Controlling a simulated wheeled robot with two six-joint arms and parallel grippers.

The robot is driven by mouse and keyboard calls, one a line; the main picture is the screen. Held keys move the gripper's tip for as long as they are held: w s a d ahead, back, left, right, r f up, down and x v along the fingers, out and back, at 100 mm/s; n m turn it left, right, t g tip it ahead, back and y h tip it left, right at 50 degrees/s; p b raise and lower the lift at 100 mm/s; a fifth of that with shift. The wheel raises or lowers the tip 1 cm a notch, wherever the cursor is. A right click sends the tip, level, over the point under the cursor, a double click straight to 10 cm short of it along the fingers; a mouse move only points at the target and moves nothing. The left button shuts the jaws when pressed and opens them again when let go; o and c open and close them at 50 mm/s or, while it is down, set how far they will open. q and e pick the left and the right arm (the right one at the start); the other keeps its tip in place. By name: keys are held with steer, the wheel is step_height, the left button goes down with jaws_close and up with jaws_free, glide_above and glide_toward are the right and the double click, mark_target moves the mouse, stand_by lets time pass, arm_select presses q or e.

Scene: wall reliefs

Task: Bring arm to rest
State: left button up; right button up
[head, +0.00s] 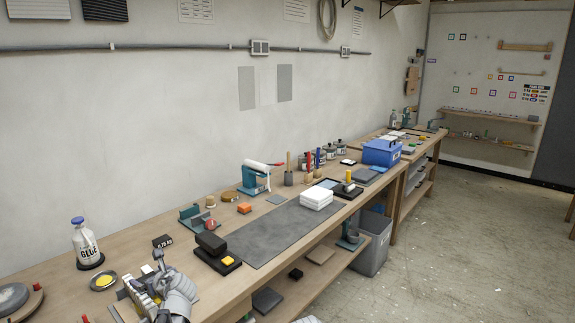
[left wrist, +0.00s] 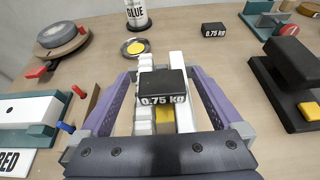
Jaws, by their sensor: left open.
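My left gripper (head: 160,275) is low in the head view, above the near part of the bench. In the left wrist view its two purple fingers (left wrist: 160,78) stand apart. A black block marked 0.75 kg (left wrist: 162,88) shows between them, over white strips (left wrist: 144,64) and a yellow piece. I cannot tell whether the fingers touch anything. A second black 0.75 kg block (left wrist: 213,30) lies farther off on the bench; it also shows in the head view (head: 162,241). My right gripper is not in view.
A glue bottle (head: 86,243) and a dish with yellow contents (head: 103,281) stand left of my gripper. A black stamp-like tool (head: 212,246) and a grey mat (head: 278,235) lie to the right. A round turntable (head: 14,299) is at far left. The floor (head: 450,235) at right is clear.

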mark_target(145, 278)
arm_select(q)
steer(key=shift+w+a+f+b, duration=0.9)
steer(key=shift+w+a+f, duration=0.2)
steer(key=shift+a+f, duration=0.15)
steer(key=shift+f+b, duration=0.35)
step_height(145, 278, up, 12)
steer(key=p, duration=1.1)
steer(key=shift+f+p, duration=0.15)
steer(key=shift+p, duration=0.15)
steer(key=shift+w+d, duration=0.1)
steer(key=shift+d, duration=0.05)
